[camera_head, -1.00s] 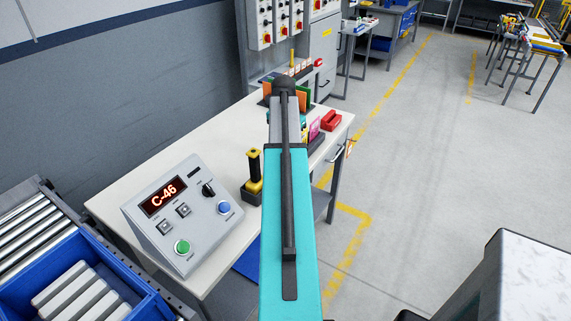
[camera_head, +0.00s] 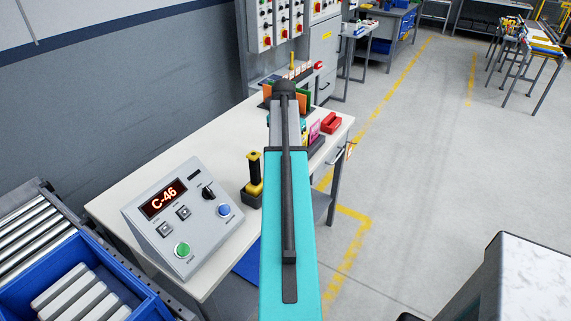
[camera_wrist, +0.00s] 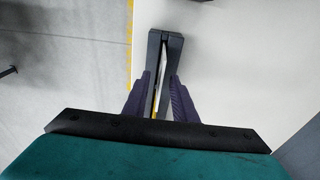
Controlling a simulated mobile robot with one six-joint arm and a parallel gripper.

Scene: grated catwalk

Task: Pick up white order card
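In the wrist view my gripper (camera_wrist: 160,76) has its two dark fingers spread apart. Between and just beyond them is a narrow dark grey holder (camera_wrist: 174,44) with a slot. A thin white edge (camera_wrist: 161,72), seen almost edge-on, stands in it and looks like the white order card. A small yellow bit shows lower in the gap. I cannot tell whether the fingers touch anything. In the head view my arm hides the gripper, and I cannot make out the white card there.
The pale workbench (camera_head: 213,133) carries a control box (camera_head: 182,215) reading C-46, a black and yellow tool (camera_head: 254,180), a pink card (camera_head: 314,128), a red item (camera_head: 331,122) and an orange card (camera_head: 304,98). A blue crate (camera_head: 113,273) stands front left. Open floor lies right.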

